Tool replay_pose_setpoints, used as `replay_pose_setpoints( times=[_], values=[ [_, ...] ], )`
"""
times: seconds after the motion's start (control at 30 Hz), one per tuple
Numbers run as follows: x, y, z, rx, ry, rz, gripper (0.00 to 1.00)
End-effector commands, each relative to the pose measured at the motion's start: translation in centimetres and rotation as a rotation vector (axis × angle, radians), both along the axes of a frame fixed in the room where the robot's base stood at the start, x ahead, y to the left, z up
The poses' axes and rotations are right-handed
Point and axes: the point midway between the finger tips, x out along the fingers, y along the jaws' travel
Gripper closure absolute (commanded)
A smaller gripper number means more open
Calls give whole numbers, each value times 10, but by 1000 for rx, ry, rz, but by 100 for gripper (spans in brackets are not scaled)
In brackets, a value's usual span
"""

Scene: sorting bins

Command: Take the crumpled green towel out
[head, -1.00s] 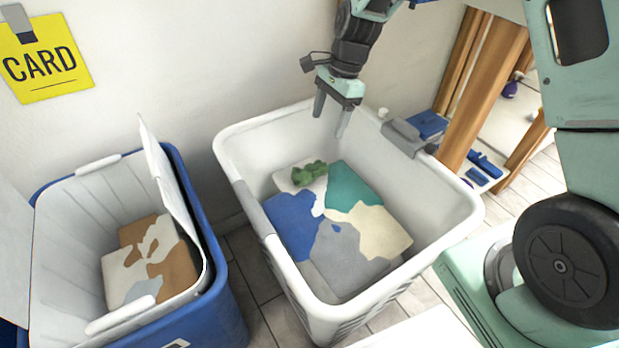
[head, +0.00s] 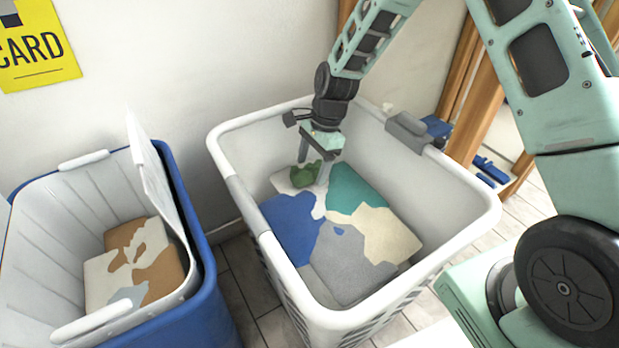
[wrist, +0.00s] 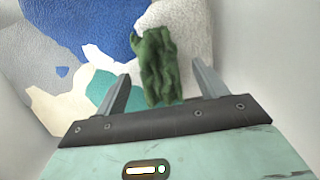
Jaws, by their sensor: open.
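The crumpled green towel (head: 306,174) lies at the back of the white basket (head: 243,213), on top of the patchwork of cloth inside. In the wrist view the towel (wrist: 157,66) sits between the two finger lines, its near end close to the palm edge. My gripper (head: 313,172) is open and reaches down into the basket, with its fingers at the towel. In the wrist view my gripper (wrist: 162,84) has one finger on each side of the towel. I cannot tell whether the fingers touch it.
The basket holds blue, teal, cream and grey cloth (head: 345,260). A grey clip-like piece (head: 408,131) sits on its back right rim. A blue bin (head: 215,305) with a white liner and brown-and-white contents stands at the left. A yellow card sign (head: 38,48) hangs on the wall.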

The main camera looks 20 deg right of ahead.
Motion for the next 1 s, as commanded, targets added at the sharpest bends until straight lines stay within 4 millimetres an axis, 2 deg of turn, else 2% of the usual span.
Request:
replay_pose_setpoints(
  times=[0.03,0.07,0.3,0.37,0.5,0.87,1.0],
  values=[
    [-1,2,-10,1,1,0,28],
    [-1,3,-13,1,1,1,28],
    [-1,3,-13,0,-1,1,28],
    [-1,3,-13,0,-1,1,42],
    [-1,3,-12,0,-1,0,81],
    [0,3,-11,0,-1,0,82],
    [0,3,6,0,-3,0,82]
  ],
)
